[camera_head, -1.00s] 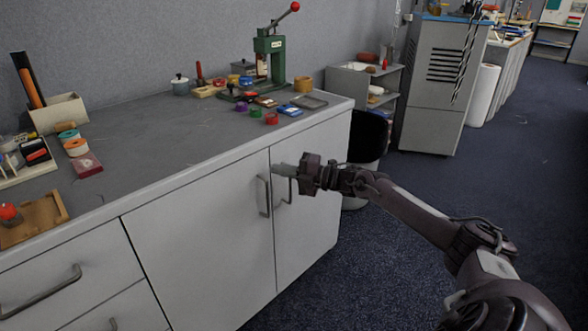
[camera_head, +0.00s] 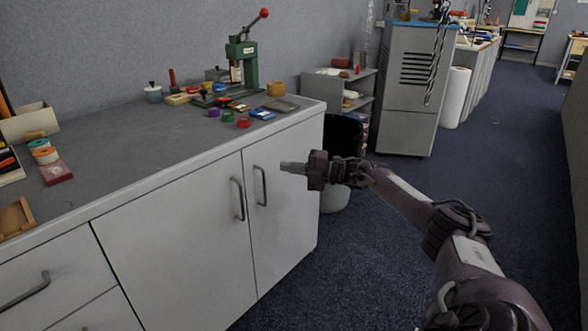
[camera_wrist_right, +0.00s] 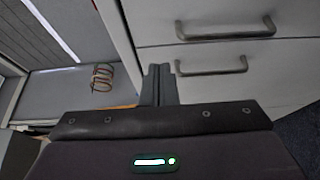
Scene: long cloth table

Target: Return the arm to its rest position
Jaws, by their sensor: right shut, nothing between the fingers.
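My right gripper (camera_head: 284,166) is shut and empty in the head view, at the end of my right arm, which comes in from the lower right. It points left, in front of the cabinet doors and below the tabletop edge. In the right wrist view its two fingers (camera_wrist_right: 160,70) lie together with nothing between them. There, drawer handles (camera_wrist_right: 212,66) show to the right of the fingers. My left gripper is in neither current view.
The grey-topped cabinet (camera_head: 120,160) carries a green press (camera_head: 243,65), small coloured rolls and a white box (camera_head: 30,122). Two door handles (camera_head: 238,199) stand out near my gripper. A dark bin (camera_head: 342,135) stands behind my wrist. Blue carpet (camera_head: 510,180) on the right is clear.

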